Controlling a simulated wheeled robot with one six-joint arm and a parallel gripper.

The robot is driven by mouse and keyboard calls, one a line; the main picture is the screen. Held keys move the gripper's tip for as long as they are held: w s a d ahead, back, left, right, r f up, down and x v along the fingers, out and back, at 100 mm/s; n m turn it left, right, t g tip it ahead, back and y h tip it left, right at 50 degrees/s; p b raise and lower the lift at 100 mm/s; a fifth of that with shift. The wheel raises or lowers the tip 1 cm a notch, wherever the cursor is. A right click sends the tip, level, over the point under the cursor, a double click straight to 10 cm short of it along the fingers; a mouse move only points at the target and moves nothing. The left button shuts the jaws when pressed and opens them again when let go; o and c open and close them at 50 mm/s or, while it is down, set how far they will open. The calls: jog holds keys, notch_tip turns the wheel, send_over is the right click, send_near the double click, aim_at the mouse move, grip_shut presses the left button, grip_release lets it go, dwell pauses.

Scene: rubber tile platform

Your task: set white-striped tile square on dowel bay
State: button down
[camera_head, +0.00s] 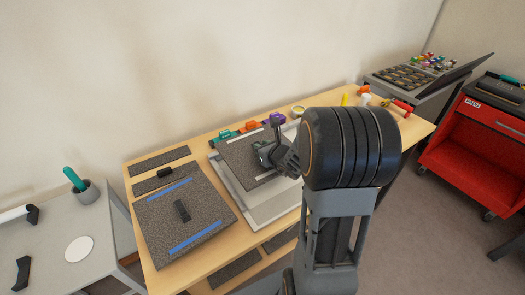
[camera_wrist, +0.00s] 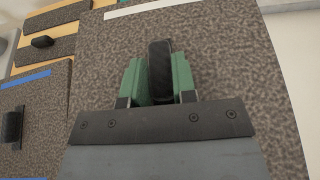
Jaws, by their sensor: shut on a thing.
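The white-striped tile (camera_head: 238,152) is a speckled grey square with white stripes and a black handle. It lies over a light grey framed bay (camera_head: 266,209) on the wooden table, turned at an angle to the frame. My gripper (camera_head: 275,150) is above it. In the wrist view my gripper (camera_wrist: 160,85) has its green fingers shut on the black handle (camera_wrist: 159,65), and the white-striped tile (camera_wrist: 225,60) fills most of the picture. The arm hides the tile's right part. Dowels cannot be made out, and I cannot tell whether the tile touches the bay.
A blue-striped tile (camera_head: 160,230) with a black handle lies left on the table (camera_head: 133,192). Narrow speckled strips lie behind it. Green, orange and purple clamps (camera_head: 251,125) line the back edge. A grey side table (camera_head: 101,259) stands left, a red cart (camera_head: 480,140) right.

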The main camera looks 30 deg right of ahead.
jog(key=shift+b, duration=0.3)
notch_tip(320, 180, down, 6)
jog(key=b, duration=0.6)
jog(key=shift+r, duration=0.2)
jog(key=shift+f+b, duration=0.9)
jog(key=shift+b, duration=0.55)
dwell(1.4)
jog(key=c, duration=1.1)
grip_release()
jog(key=shift+r, duration=0.1)
jog(key=shift+o, duration=1.3)
jog(key=shift+s+f, duration=0.1)
jog(key=shift+f, duration=0.1)
